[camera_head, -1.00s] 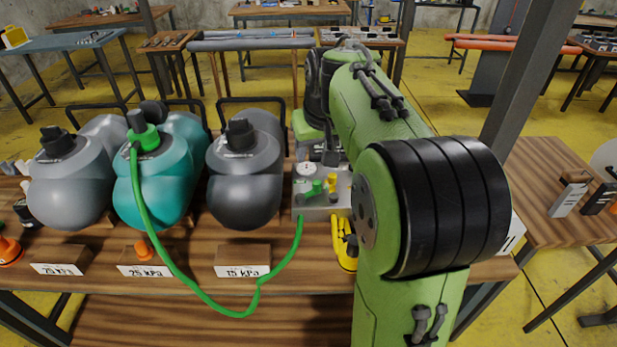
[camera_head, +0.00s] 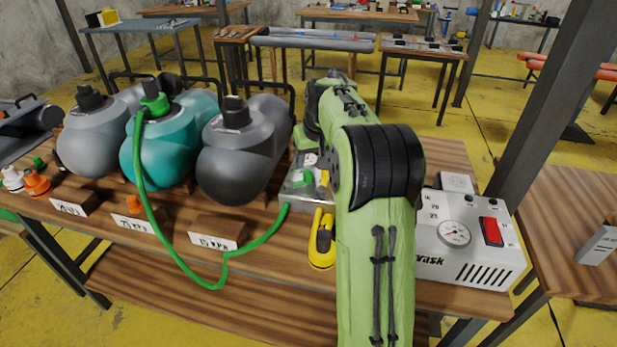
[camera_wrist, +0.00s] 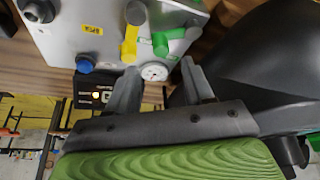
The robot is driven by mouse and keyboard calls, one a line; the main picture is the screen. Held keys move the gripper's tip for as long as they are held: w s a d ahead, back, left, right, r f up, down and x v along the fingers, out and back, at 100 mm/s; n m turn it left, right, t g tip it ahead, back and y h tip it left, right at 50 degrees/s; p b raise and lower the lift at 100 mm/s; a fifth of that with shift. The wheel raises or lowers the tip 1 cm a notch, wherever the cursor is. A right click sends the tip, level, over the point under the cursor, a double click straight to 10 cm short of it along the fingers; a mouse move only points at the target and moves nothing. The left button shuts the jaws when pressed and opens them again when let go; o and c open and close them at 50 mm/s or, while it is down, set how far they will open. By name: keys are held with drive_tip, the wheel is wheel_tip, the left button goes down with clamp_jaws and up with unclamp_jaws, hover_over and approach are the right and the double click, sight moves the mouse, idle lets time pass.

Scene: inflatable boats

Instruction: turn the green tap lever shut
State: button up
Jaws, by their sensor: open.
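A metal valve box (camera_head: 299,190) stands on the workbench, right of the dark tank. On it are a green tap lever (camera_head: 304,177), a yellow lever (camera_head: 324,178) and a round gauge (camera_head: 310,159). My arm hides the gripper in the head view.
A green hose (camera_head: 215,284) loops from the box to the teal tank (camera_head: 165,155). The dark tank (camera_head: 235,160) stands close beside the box. A yellow-black tool (camera_head: 321,240) lies in front of the box; a white gauge unit (camera_head: 470,238) stands right of my arm.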

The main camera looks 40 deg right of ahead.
sight(308, 172)
drive_tip(key=b+x, duration=0.1)
drive_tip(key=x, duration=0.6)
drive_tip(key=shift+w+f+b, duration=0.1)
drive_tip(key=shift+b, duration=0.3)
drive_tip(key=shift+c, duration=0.3)
clamp_jaws()
